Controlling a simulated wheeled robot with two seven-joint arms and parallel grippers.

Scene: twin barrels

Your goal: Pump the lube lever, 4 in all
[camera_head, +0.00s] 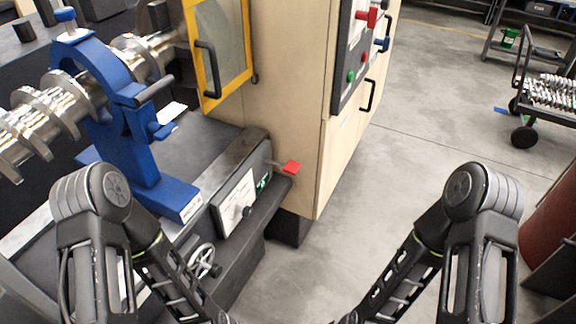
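A small lever with a red tip (291,167) sticks out from the right end of a dark box on the machine base; it looks like the lube lever. The box (236,203) has a light label plate with a dark knob and a small green mark. Both of my arms show at the bottom of the view, their forearms running down toward the bottom centre. Both grippers are below the picture's edge, so their fingers are hidden. No part of my arms touches the lever.
A blue clamp stand (140,150) holds a shiny crankshaft (60,115) at the left. A handwheel (203,260) sits below the box. A tan cabinet (290,90) with a button panel (352,60) stands behind the lever. Open floor (425,130) lies right, with a cart (550,95) beyond.

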